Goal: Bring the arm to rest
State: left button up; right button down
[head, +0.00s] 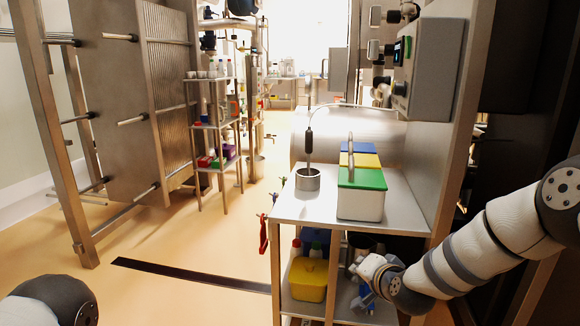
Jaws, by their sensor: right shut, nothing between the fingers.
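My right arm (475,252) comes in from the right and reaches down in front of the steel cart. My right gripper (364,301) hangs at its end, pointing down beside the cart's lower shelf. It is small in the picture, and it is shut with nothing between the fingers. Only a rounded piece of my left arm (62,300) shows at the bottom left corner; the left gripper is out of view.
The cart top (300,209) holds a steel cup (308,180) with a probe above it and a green-lidded box (361,204). A yellow-lidded tub (308,279) sits below. A control box (436,70) hangs above right.

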jog(key=s+f+n+g, duration=0.25)
jog(key=s+f, duration=0.35)
jog(key=s, duration=0.4)
jog(key=s+f+n+g, duration=0.1)
jog(key=s+f+g, duration=0.2)
jog(key=s+f, duration=0.5)
jog(key=s+f+n+g, duration=0.15)
jog(key=s+f, duration=0.25)
jog(key=s, duration=0.7)
jog(key=s+d+n+g, duration=0.1)
jog(key=s+g, duration=0.1)
jog(key=s, duration=0.7)
jog(key=s+d+r+n+g, duration=0.1)
jog(key=s+g, duration=0.1)
jog(key=s, duration=0.7)
jog(key=s+d+r+n+g+h+p, duration=0.1)
jog(key=s+d+g, duration=0.1)
jog(key=s, duration=0.7)
jog(key=shift+s+g, duration=0.3)
jog(key=shift+g, duration=0.3)
